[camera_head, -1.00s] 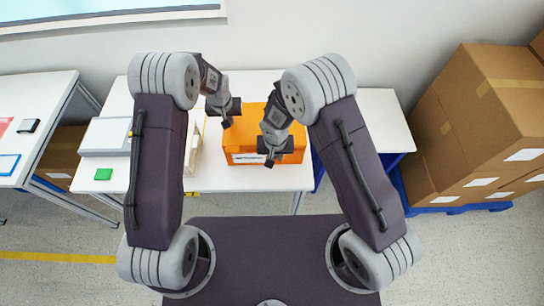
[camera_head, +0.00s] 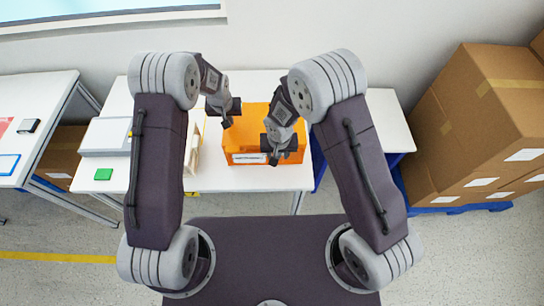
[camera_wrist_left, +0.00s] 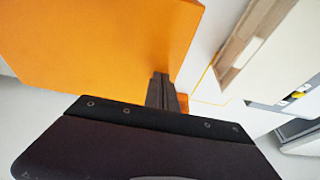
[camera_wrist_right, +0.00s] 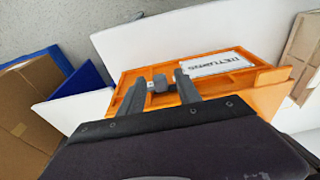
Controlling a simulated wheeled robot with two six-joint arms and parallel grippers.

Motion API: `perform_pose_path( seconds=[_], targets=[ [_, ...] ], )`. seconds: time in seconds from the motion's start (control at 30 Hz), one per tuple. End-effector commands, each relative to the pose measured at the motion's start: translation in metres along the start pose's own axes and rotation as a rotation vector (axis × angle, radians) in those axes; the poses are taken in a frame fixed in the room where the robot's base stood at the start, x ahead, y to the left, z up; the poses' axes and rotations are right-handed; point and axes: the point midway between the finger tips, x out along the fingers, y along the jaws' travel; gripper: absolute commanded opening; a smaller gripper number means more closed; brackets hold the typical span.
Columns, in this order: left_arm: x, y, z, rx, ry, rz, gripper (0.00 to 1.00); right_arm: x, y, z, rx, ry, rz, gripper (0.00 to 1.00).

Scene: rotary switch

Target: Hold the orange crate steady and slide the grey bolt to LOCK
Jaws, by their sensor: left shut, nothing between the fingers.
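The orange crate (camera_head: 238,145) stands on the white table; its front has a white label (camera_wrist_right: 215,63) in the right wrist view. My left gripper (camera_head: 230,115) is at the crate's left side. In the left wrist view its fingers (camera_wrist_left: 161,92) are shut and empty, close against the orange wall (camera_wrist_left: 100,45); I cannot tell whether they touch. My right gripper (camera_head: 277,155) is at the crate's front right. In the right wrist view its fingers (camera_wrist_right: 160,88) are apart, with the grey bolt (camera_wrist_right: 160,83) showing between them. In the head view the right gripper hides the bolt.
A wooden-edged white box (camera_head: 194,150) stands left of the crate. Cardboard boxes (camera_head: 465,130) are stacked at the right. The table right of the crate is clear.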

Motion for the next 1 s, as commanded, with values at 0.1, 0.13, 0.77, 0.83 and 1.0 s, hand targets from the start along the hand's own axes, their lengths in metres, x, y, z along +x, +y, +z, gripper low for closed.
perform_pose_path(
  seconds=[0.1,0.13,0.77,0.83,1.0],
  targets=[
    [0.002,0.0,0.001,-0.001,-0.003,0.0,0.0,-0.012,0.0,0.0,0.0,0.001,-0.002,0.4],
    [0.002,0.0,0.001,-0.001,-0.003,0.0,0.0,-0.015,0.0,0.0,0.0,0.001,-0.001,0.4],
    [-0.002,0.0,0.001,0.0,-0.003,-0.001,0.0,-0.038,0.0,0.0,0.0,-0.001,-0.001,0.4],
    [-0.007,0.0,-0.001,0.0,-0.003,-0.001,0.0,-0.042,0.0,-0.001,0.0,-0.001,-0.001,0.4],
    [-0.025,0.0,-0.007,0.0,-0.001,0.0,0.0,-0.056,0.0,-0.003,0.0,-0.001,-0.001,0.4]
  ],
)
